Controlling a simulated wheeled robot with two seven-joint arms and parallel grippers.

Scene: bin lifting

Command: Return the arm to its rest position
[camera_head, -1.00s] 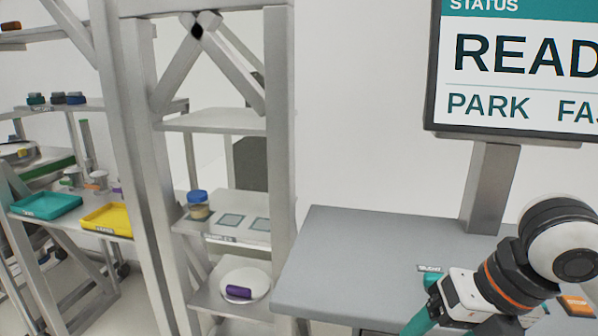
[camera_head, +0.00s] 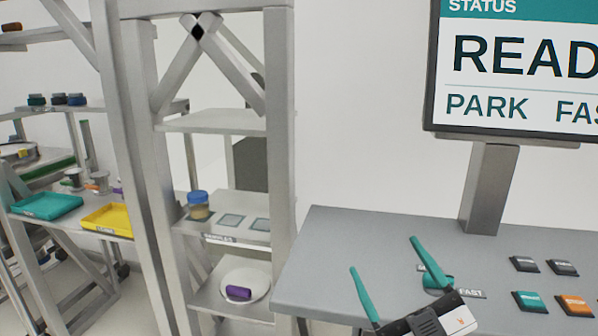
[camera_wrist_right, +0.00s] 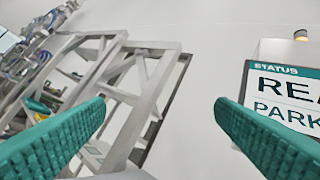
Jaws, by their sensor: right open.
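My right gripper (camera_head: 392,283) is at the lower edge of the head view, over the front of the grey table (camera_head: 345,250). Its two teal fingers are spread apart with nothing between them. In the right wrist view the open fingers (camera_wrist_right: 160,125) frame a pale wall, with a shelf frame behind. The right arm itself is mostly below the head view. My left gripper does not show.
A status screen (camera_head: 520,70) stands on a post behind the table. Several buttons (camera_head: 530,302) sit on the table's right, with a teal knob (camera_head: 438,282) behind the gripper. A shelf rack (camera_head: 282,150) with a jar (camera_head: 198,206) stands left. Trays (camera_head: 45,206) are farther left.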

